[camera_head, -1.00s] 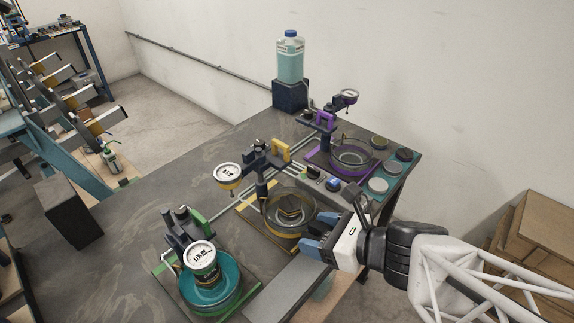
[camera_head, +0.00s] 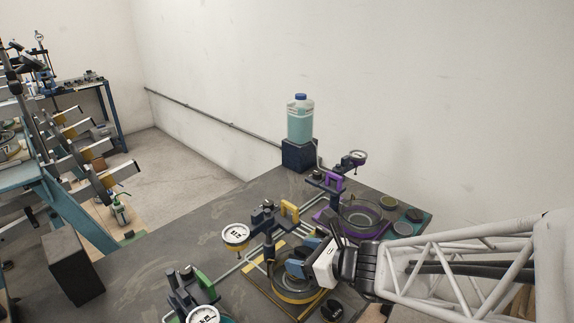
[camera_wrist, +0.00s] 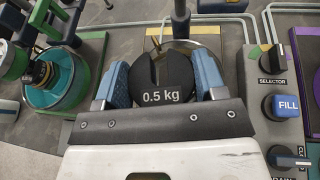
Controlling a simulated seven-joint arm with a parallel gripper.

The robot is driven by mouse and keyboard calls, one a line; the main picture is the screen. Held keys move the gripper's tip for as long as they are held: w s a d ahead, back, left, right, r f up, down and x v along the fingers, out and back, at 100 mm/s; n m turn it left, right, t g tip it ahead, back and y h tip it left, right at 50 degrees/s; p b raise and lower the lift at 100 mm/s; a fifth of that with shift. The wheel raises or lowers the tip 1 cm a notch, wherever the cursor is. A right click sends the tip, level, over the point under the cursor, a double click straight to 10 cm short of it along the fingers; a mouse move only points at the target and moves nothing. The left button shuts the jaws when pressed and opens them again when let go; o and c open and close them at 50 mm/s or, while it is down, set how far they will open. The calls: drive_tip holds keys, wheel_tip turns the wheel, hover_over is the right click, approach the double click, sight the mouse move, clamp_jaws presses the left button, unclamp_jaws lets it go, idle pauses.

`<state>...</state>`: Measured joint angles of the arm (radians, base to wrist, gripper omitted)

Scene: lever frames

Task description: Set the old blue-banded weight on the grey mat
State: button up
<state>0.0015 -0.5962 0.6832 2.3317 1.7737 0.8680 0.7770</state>
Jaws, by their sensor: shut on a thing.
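My gripper (camera_wrist: 163,80) is shut on a dark, round slotted weight (camera_wrist: 166,92) marked "0.5 kg", held between its blue fingers in the wrist view. No blue band shows on the visible face. In the head view, my gripper (camera_head: 303,256) is over the yellow-trimmed station's round pan (camera_head: 272,284), and the weight is hard to make out. The wrist view shows part of the pan's rim behind the weight; whether they touch I cannot tell. I cannot identify the grey mat in the current views.
A dark disc with white marking (camera_head: 333,310) lies front right of the yellow station. The purple station (camera_head: 362,216) stands beyond, with several discs (camera_head: 403,229) beside it. The green station (camera_head: 190,290) is front left. A control panel with a FILL button (camera_wrist: 286,106) is close right.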

sight(296, 254)
drive_tip(key=shift+w+a, duration=0.1)
drive_tip(key=shift+w, duration=0.35)
drive_tip(key=shift+w, duration=0.1)
drive_tip(key=shift+w+a, duration=0.1)
drive_tip(key=shift+w, duration=0.15)
drive_tip(key=shift+w+a+f, duration=0.1)
drive_tip(key=shift+w+f, duration=0.15)
drive_tip(key=shift+f, duration=0.25)
drive_tip(key=shift+w+a+f, duration=0.1)
drive_tip(key=shift+w+f, duration=0.1)
drive_tip(key=shift+f, duration=0.9)
drive_tip(key=shift+f, duration=0.2)
drive_tip(key=o, duration=1.3)
drive_tip(key=shift+c, duration=0.2)
drive_tip(key=shift+d, duration=0.1)
